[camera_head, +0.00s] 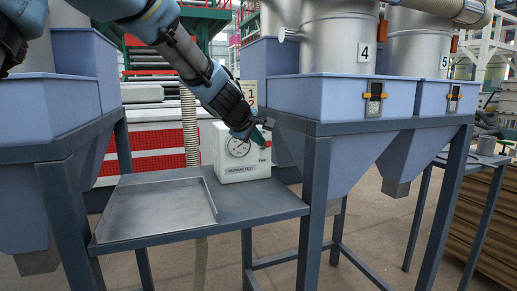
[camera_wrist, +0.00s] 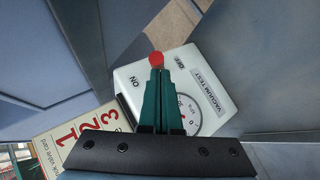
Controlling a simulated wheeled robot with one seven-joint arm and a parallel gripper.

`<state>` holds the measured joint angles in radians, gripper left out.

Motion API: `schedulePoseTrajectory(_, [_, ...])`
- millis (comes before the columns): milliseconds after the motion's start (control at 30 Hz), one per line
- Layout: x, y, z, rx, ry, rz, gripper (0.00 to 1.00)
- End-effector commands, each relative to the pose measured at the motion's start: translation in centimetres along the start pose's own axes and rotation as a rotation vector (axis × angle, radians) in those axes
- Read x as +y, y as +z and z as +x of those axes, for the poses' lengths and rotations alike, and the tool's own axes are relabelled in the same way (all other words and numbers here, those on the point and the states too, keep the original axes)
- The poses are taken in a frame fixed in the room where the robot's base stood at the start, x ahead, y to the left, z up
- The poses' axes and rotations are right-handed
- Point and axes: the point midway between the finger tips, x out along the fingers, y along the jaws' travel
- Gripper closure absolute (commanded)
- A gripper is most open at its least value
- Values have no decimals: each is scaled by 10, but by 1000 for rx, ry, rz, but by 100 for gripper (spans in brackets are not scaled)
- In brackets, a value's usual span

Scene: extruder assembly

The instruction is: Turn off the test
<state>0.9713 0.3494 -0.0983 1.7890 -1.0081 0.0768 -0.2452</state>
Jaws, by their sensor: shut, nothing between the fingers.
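The vacuum test box (camera_head: 231,160) is white, with a round dial and a "VACUUM TEST" label, and stands on the metal table. It also shows in the wrist view (camera_wrist: 215,75), with ON and OFF printed apart near one edge. A red knob (camera_wrist: 156,59) shows between the two words as seen there; its lever is hidden. The red knob also shows at the box's right side in the head view (camera_head: 268,144). My gripper (camera_wrist: 156,69) is shut and empty, its green fingertips at the knob in the picture. I cannot tell whether they touch it.
The metal table (camera_head: 260,203) holds an empty shallow tray (camera_head: 155,215) left of the box. Blue hoppers numbered 4 (camera_head: 340,97) and 5 (camera_head: 447,100) and their dark frame stand close on the right. A numbered card (camera_wrist: 85,135) is near the box in the wrist view.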

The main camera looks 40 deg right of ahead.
Motion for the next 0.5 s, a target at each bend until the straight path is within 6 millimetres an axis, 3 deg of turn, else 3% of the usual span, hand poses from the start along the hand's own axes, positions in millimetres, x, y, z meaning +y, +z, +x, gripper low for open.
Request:
schedulePoseTrajectory(33, [-8,4,5,9,12,11,100])
schedulePoseTrajectory(500, [-25,14,12,145,158,156,100])
